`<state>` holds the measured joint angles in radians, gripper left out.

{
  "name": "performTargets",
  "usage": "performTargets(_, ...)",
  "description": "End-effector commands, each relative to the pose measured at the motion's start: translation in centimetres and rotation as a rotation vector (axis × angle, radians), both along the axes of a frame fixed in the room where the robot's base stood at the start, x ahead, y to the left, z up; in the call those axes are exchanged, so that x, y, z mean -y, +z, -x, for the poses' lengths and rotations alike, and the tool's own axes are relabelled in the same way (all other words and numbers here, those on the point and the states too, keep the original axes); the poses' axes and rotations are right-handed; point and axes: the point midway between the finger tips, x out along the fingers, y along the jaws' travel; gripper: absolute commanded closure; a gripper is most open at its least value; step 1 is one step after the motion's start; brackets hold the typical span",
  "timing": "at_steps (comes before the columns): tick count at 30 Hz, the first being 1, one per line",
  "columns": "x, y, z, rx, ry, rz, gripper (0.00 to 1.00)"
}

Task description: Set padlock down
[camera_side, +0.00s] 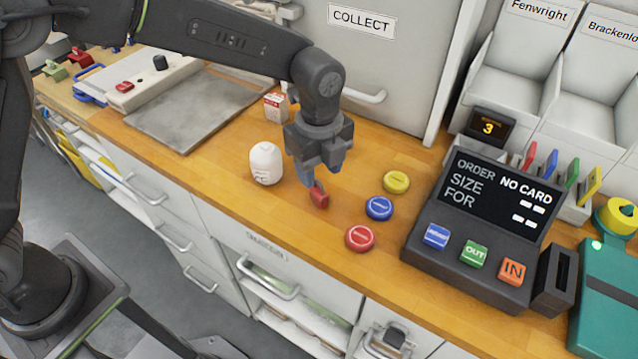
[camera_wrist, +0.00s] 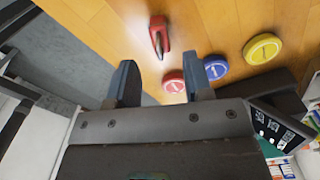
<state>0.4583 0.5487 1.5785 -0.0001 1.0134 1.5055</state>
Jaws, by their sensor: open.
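The red padlock (camera_side: 319,195) is at the wooden counter, just below my gripper (camera_side: 317,182) in the side view. In the wrist view the padlock (camera_wrist: 158,36) lies on the wood with its metal shackle showing, beyond the tips of the fingers. My gripper (camera_wrist: 162,80) is open there, with clear space between its two fingers and nothing held. The padlock appears apart from both fingers in the wrist view; in the side view the fingertips partly overlap it.
Red (camera_side: 360,238), blue (camera_side: 379,208) and yellow (camera_side: 396,182) round buttons sit right of the padlock. An order terminal (camera_side: 480,225) is farther right. The counter's front edge is close below the padlock.

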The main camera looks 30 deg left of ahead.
Motion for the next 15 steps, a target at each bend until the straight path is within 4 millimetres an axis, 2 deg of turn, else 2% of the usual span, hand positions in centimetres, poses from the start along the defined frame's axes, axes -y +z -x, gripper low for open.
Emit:
performTargets(1,0.0,1.2,-0.1,0.005,0.000,0.002,0.54)
performTargets(6,0.0,4.1,0.0,0.002,0.000,0.001,0.54)
performTargets(10,0.0,5.4,0.0,0.001,0.000,0.000,0.54)
performTargets(15,0.0,6.0,0.0,-0.001,0.000,-0.002,0.54)
